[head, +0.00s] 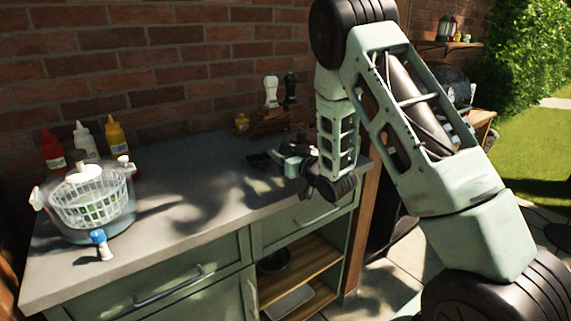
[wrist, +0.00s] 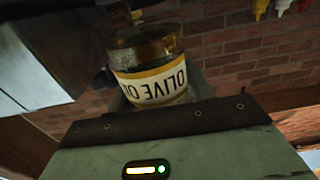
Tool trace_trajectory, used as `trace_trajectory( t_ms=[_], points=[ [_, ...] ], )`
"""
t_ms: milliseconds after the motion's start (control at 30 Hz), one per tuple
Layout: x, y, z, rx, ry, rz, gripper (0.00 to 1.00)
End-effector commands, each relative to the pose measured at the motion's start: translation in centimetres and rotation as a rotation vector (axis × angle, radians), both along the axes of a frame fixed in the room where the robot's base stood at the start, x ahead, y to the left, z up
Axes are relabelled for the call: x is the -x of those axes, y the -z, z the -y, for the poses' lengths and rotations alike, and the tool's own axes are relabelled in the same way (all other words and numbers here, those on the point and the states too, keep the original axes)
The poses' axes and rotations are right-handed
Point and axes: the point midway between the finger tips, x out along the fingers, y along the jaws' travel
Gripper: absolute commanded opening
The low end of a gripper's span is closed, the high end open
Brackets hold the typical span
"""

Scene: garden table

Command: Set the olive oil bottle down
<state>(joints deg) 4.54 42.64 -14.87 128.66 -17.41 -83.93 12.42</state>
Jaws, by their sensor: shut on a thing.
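The olive oil bottle (wrist: 155,78), amber glass with a cream and yellow label, shows in the wrist view just beyond my gripper (wrist: 155,98). The label reads upside down there, as do the background bottles, so the bottle looks roughly upright. My gripper is shut on it; the contact itself is mostly hidden by the gripper body. In the head view my gripper (head: 278,160) is low over the far right part of the grey counter (head: 180,180). The bottle cannot be made out clearly there, and I cannot tell whether its base touches the counter.
Behind my gripper stands a wooden rack (head: 268,125) with a white shaker (head: 271,91) and a dark one (head: 290,88). The counter's middle is clear.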

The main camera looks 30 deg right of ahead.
Motion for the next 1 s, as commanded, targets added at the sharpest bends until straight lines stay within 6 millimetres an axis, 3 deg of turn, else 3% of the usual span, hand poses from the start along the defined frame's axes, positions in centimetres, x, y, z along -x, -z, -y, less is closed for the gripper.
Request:
trace_trajectory(
  t_ms=[200,667,700,767,1000],
  points=[
    [0.0,2.9,0.0,0.000,-0.001,-0.002,0.21],
    [0.0,3.7,0.0,0.000,0.000,0.000,0.21],
    [0.0,3.7,0.0,0.000,0.000,-0.001,0.54],
    [0.0,3.6,0.0,0.000,0.000,-0.001,0.71],
    [0.0,3.6,0.0,0.000,0.000,-0.001,0.73]
  ],
)
